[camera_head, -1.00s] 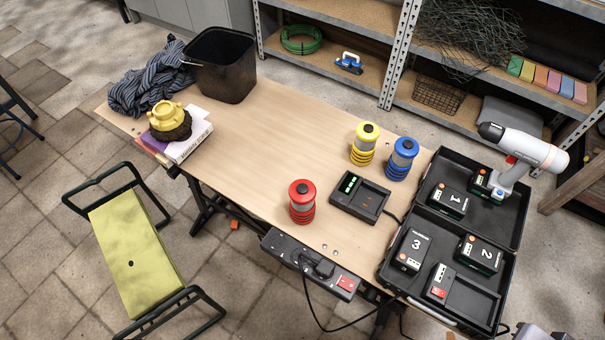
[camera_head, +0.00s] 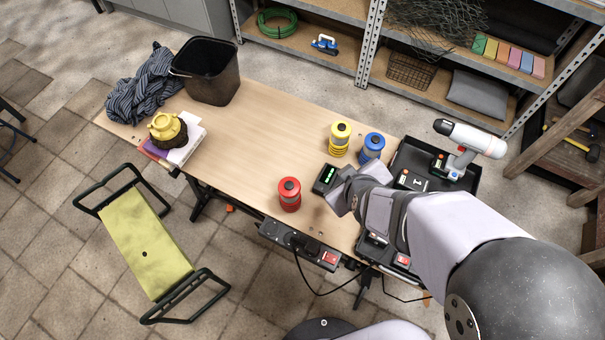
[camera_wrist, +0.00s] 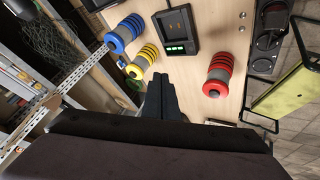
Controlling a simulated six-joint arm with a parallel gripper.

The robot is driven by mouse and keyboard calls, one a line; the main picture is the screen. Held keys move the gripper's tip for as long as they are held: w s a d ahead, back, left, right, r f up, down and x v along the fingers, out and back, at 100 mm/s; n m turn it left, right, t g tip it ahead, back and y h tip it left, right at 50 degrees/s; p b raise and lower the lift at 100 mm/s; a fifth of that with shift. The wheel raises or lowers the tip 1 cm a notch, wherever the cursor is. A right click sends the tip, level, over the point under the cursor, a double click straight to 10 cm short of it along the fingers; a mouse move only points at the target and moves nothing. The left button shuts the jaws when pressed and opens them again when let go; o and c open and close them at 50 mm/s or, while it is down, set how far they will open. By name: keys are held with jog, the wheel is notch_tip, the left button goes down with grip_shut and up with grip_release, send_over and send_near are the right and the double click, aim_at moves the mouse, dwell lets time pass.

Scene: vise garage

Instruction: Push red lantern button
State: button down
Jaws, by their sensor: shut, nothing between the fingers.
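The red lantern (camera_head: 289,193) stands upright near the front edge of the wooden table, with a dark button on its top. In the wrist view the red lantern (camera_wrist: 217,76) is to the right of my gripper (camera_wrist: 163,78), apart from it. My gripper (camera_head: 336,196) is shut and empty. In the head view it is over the table, to the right of the red lantern and in front of the charger. The yellow lantern (camera_head: 340,138) and the blue lantern (camera_head: 371,148) stand upright behind it. The fingertips are hard to make out in the head view.
A charger (camera_head: 325,178) with green lights is partly hidden by my arm. A black case (camera_head: 413,157) with batteries and a drill (camera_head: 469,140) lies at the right. A power strip (camera_head: 299,246) hangs at the front edge. The table left of the red lantern is clear.

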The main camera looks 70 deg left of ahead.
jog(key=s+a+r+n+y+p, duration=0.1)
jog(key=s+a+r+n+p, duration=0.1)
jog(key=s, duration=0.4)
jog(key=s+a+r+n+g+p, duration=0.1)
jog(key=s+a+n, duration=0.1)
jog(key=s, duration=0.4)
jog(key=shift+s+a+r+g+y+p, duration=0.3)
jog(key=shift+s+a+r+y+p, duration=0.05)
jog(key=shift+a+r+y, duration=0.1)
jog(key=shift+f, duration=0.2)
jog(key=b, duration=0.7)
send_over(290, 190)
notch_tip(290, 190, down, 6)
jog(key=shift+f, duration=0.2)
jog(key=shift+f+b, duration=0.55)
jog(key=shift+f, duration=0.55)
jog(key=shift+f+b, duration=0.5)
jog(key=shift+f, duration=0.4)
dwell(0.9)
jog(key=shift+r, duration=0.1)
jog(key=shift+r+p, duration=0.8)
jog(key=shift+p, duration=0.05)
jog(key=shift+r, duration=0.1)
